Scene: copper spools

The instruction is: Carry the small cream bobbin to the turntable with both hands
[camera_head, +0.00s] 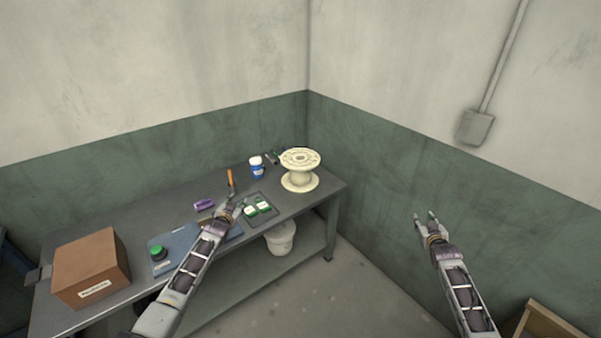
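The cream bobbin (299,179) stands upright at the right end of the grey workbench, near the corner of the room. My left gripper (229,201) is in front of the bench top, to the left of the bobbin and apart from it; its fingers are too small against the clutter to tell if they are open. My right gripper (428,217) is raised over the floor to the right of the bench, apart from the bobbin, with its fingers spread and nothing between them. I cannot make out a turntable in this view.
The workbench (318,196) holds a cardboard box (91,267), a blue mat (177,243) with a green-topped item (157,252), a purple roll (204,204), a dark tray (270,211) and a blue-and-white jar (257,167). A white bucket (281,239) sits on the lower shelf. A wooden crate (545,325) stands bottom right.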

